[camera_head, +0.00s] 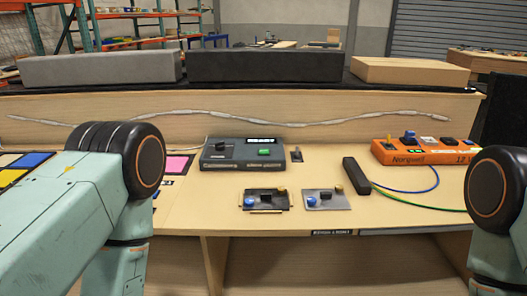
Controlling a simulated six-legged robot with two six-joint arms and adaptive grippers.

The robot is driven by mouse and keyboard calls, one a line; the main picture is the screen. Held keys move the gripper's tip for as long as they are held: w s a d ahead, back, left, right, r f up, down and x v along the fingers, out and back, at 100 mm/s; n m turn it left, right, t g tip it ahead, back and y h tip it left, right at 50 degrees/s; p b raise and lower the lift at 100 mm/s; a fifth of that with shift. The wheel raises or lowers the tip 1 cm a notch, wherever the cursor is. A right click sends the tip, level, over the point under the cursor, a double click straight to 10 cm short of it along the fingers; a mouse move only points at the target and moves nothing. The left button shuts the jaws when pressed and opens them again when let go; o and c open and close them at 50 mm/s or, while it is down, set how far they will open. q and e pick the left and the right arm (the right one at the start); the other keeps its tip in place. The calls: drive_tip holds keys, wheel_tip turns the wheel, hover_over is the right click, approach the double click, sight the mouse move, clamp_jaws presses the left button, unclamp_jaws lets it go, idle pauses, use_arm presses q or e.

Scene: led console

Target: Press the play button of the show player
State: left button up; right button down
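A dark grey box (230,158) stands at the middle of the desk and looks like the show player. On its top are a green button (266,153), a black knob (221,146) and a small label plate at the back. The green button could be the play button, but its marking is too small to read. My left arm comes in from the left, its black joint left of the box and apart from it. My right arm shows at the right edge, far from the box. Neither gripper is in view.
Two small control plates, one dark (267,206) and one lighter (341,206), lie in front of the box. A black bar (356,175) and an orange power unit (430,152) with blue and green wires are to the right. Three long blocks stand on the raised shelf behind.

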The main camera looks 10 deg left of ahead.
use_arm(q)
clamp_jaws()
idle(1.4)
